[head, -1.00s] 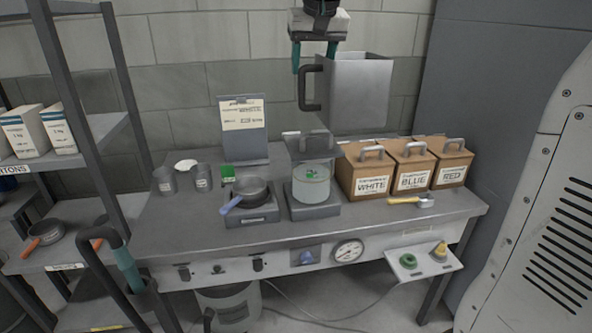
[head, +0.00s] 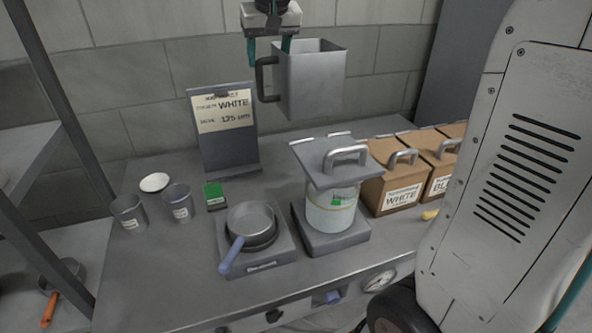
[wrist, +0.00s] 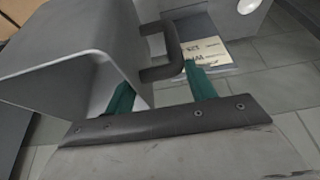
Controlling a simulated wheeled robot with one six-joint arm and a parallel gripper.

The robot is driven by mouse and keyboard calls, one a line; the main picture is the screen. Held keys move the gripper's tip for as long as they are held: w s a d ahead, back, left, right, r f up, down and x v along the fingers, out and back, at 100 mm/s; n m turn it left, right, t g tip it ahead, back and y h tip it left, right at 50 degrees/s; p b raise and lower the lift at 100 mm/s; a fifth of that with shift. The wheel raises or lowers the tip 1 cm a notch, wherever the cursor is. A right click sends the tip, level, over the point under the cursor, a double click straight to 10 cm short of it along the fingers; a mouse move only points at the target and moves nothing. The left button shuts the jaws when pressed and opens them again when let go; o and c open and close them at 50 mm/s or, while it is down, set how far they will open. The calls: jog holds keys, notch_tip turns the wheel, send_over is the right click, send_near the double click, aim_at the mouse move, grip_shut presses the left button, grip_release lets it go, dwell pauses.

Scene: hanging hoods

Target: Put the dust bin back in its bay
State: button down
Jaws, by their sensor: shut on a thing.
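The dust bin (head: 318,82) is a grey, open-topped metal box with a dark looped handle (head: 262,80) on its left side. My gripper (head: 269,54), with teal fingers, is shut on this handle and holds the bin upright in the air above the back of the bench. In the wrist view the bin (wrist: 60,65) fills the upper left, and its handle (wrist: 163,58) runs between the fingers of my gripper (wrist: 160,86). No empty bay for the bin can be made out in these views.
The bench (head: 150,265) carries a clipboard sign (head: 222,130), a pan (head: 250,222) on a scale, a lidded canister (head: 332,210) and cardboard boxes (head: 397,188). A shelf rack (head: 45,85) stands left.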

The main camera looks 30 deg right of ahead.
notch_tip(320, 180, down, 28)
jog(key=shift+r, duration=0.2)
jog(key=shift+f, duration=0.1)
jog(key=c, duration=0.5)
grip_release()
jog(key=shift+r, duration=0.3)
jog(key=v, duration=1.1)
jog(key=shift+a+r, duration=0.1)
jog(key=shift+c, duration=0.4)
jog(key=x, duration=1.1)
jog(key=shift+d+f, duration=0.2)
jog(key=shift+d, duration=0.1)
